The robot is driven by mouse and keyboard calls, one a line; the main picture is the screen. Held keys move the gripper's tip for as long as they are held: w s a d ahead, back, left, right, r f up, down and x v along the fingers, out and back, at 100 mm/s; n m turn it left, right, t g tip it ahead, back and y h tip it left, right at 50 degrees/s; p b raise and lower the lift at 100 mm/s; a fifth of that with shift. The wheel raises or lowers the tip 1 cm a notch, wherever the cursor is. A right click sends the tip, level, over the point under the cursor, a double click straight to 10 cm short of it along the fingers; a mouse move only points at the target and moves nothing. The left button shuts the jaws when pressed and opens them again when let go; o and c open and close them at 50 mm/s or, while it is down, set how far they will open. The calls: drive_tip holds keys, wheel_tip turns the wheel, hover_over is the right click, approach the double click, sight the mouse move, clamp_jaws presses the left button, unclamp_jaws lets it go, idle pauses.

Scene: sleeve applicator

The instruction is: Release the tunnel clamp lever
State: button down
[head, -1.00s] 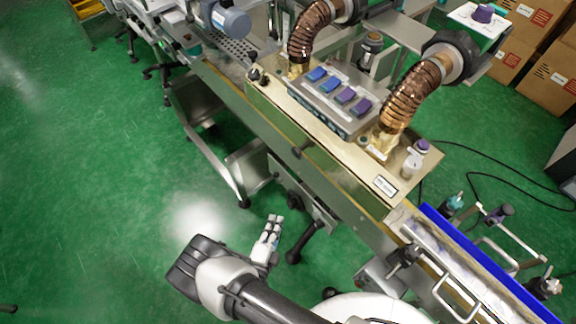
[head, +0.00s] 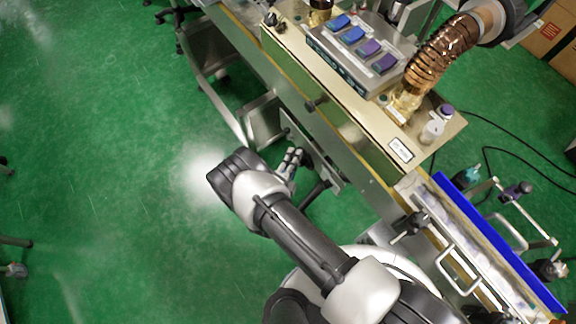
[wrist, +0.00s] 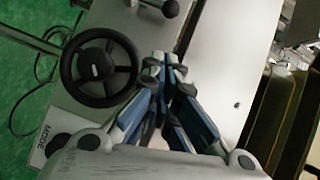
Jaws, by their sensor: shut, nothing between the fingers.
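My gripper (head: 291,162) is low beside the front of the tunnel machine, over a grey side panel (head: 318,158). In the wrist view my gripper (wrist: 168,65) has its fingers together and empty, in front of a pale panel. A short lever with a black ball knob (wrist: 169,8) stands at the top of that view, beyond the fingertips and apart from them. I cannot tell if it is the clamp lever.
A black handwheel (wrist: 98,67) sits left of my fingers, near a MODE label (wrist: 40,148). Blue and purple buttons (head: 368,47) sit on the tunnel top beside a copper duct (head: 440,55). A conveyor with a blue rail (head: 500,240) lies right.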

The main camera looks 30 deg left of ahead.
sight(288, 134)
drive_tip(key=w+a, duration=0.1)
drive_tip(key=w+b, duration=0.1)
drive_tip(key=w, duration=0.1)
drive_tip(key=w+a+f+b, duration=0.1)
drive_tip(key=shift+w+a, duration=0.3)
drive_tip(key=shift+a, duration=0.05)
drive_tip(key=shift+w+a, duration=0.3)
drive_tip(key=shift+a, duration=0.05)
drive_tip(key=shift+r, duration=0.1)
drive_tip(key=shift+r+n+g+p, duration=0.1)
drive_tip(key=shift+n+g+p, duration=0.2)
drive_tip(key=shift+a+n, duration=0.25)
drive_tip(key=shift+n, duration=0.05)
drive_tip(key=shift+w, duration=0.1)
